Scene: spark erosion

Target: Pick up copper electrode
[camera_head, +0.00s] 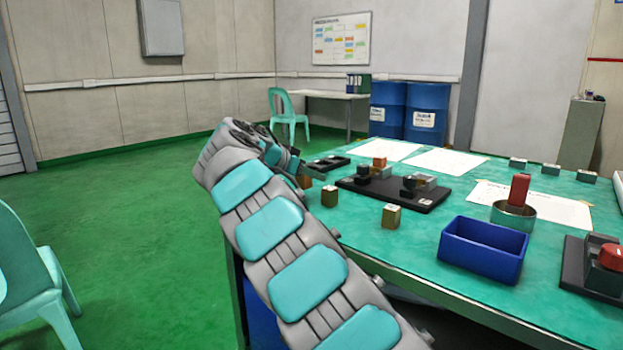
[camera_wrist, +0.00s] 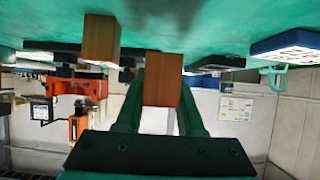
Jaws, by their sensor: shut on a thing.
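My gripper (camera_wrist: 162,90) is shut on a copper-brown block, the copper electrode (camera_wrist: 162,78), with one green finger on each side of it. The wrist view is upside down, with the table top along its upper edge. The electrode's end lies close to the table surface; I cannot tell whether it still touches. In the head view my gripper (camera_head: 298,171) is at the table's left edge, and the electrode (camera_head: 305,182) shows just below it, partly hidden by my arm.
A similar block (camera_wrist: 101,40) stands beside the gripper. Brass-coloured blocks (camera_head: 329,197) and (camera_head: 391,216) stand along the near edge. A black fixture plate (camera_head: 425,205) lies behind. A blue bin (camera_head: 483,248) and a round cup (camera_head: 513,217) stand at right.

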